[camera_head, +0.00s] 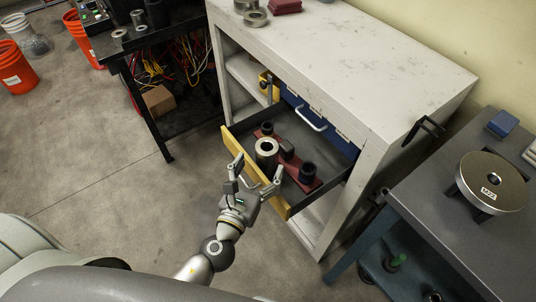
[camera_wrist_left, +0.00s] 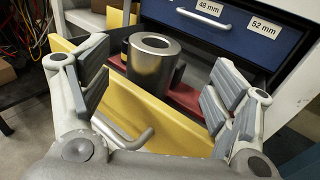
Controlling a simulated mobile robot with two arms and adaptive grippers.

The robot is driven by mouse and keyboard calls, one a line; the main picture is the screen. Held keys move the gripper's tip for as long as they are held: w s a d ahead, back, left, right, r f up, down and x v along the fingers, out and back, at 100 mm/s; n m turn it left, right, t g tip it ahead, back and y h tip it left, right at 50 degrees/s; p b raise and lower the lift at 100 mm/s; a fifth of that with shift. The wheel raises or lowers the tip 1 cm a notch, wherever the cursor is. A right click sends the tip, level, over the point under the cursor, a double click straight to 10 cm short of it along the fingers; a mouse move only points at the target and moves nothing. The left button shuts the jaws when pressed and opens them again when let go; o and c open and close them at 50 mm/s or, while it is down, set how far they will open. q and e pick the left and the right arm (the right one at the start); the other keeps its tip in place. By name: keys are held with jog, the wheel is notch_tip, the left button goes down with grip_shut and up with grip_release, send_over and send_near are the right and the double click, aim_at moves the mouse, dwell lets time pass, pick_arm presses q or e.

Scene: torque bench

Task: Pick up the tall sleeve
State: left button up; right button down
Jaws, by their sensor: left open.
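A steel sleeve (camera_head: 266,147) stands upright in the open drawer, on or beside a dark red holder (camera_head: 296,166). It is the tallest piece there. In the left wrist view the sleeve (camera_wrist_left: 152,68) shows its round bore and stands beyond the drawer's yellow front (camera_wrist_left: 165,122). My left gripper (camera_head: 257,169) is open and empty at the yellow front (camera_head: 240,162), with its fingers pointing at the sleeve. In the left wrist view the sleeve appears between the two spread fingers (camera_wrist_left: 157,70), apart from both. The sleeve's lower part is partly hidden. My right gripper is not in view.
Dark shorter cylinders (camera_head: 307,172) stand on the holder. A closed blue drawer (camera_head: 318,124) with a handle lies behind, under the white bench top (camera_head: 345,60). A grey cart (camera_head: 440,225) with a metal disc (camera_head: 491,182) stands right.

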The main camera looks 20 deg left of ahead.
aim_at(265, 149)
pick_arm(q)
jog(key=w+p, duration=0.1)
jog(key=w, duration=0.4)
jog(key=shift+w+a, duration=0.15)
jog(key=shift+w, duration=0.45)
grip_shut()
jog(key=shift+w+r+p, duration=0.1)
jog(key=shift+r+p, duration=0.2)
jog(key=shift+r, duration=0.05)
